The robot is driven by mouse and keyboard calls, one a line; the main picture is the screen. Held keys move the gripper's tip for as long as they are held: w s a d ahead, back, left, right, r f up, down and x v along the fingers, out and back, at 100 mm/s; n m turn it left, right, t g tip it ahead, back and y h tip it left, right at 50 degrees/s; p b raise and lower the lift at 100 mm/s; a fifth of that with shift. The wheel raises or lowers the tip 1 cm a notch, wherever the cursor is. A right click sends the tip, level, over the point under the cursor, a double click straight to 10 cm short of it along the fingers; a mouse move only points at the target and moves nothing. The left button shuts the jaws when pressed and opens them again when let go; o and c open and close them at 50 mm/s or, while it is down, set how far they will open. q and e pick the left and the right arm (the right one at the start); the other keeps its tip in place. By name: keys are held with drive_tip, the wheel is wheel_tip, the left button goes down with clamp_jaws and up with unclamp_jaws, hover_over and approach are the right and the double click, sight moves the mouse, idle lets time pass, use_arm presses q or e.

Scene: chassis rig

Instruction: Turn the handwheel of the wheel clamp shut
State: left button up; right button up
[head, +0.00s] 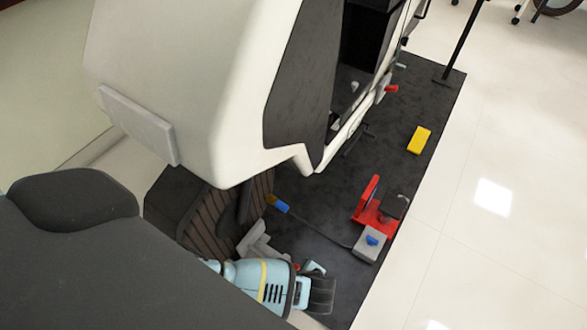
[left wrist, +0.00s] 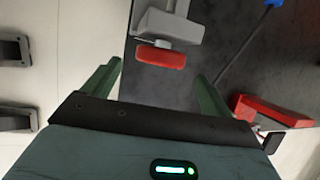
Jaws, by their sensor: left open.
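The grey wheel clamp (head: 262,246) stands low beside the dark ribbed tyre (head: 215,220) in the head view, partly hidden by my left arm. In the left wrist view the grey clamp body (left wrist: 172,22) is at the top, with its red handwheel (left wrist: 160,55) seen nearly edge-on on the near side. My left gripper (head: 318,285) is close to the clamp in the head view. In the left wrist view its two green fingers (left wrist: 157,82) are wide apart and empty, with the handwheel ahead of the gap, apart from both. My right gripper is not in view.
The white vehicle body (head: 190,80) overhangs the dark mat (head: 430,90). A red bracket-like piece (head: 372,212), a grey box (head: 370,245) with a blue top and cable, and a yellow block (head: 419,140) lie on the mat.

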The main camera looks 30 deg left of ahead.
use_arm(q)
drive_tip(key=b+x, duration=0.2)
drive_tip(key=x, duration=0.4)
drive_tip(key=shift+b, duration=0.35)
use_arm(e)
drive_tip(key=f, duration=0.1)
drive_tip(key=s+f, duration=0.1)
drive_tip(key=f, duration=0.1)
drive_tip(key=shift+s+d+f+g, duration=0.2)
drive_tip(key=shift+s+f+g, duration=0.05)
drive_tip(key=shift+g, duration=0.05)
use_arm(q)
drive_tip(key=c, duration=1)
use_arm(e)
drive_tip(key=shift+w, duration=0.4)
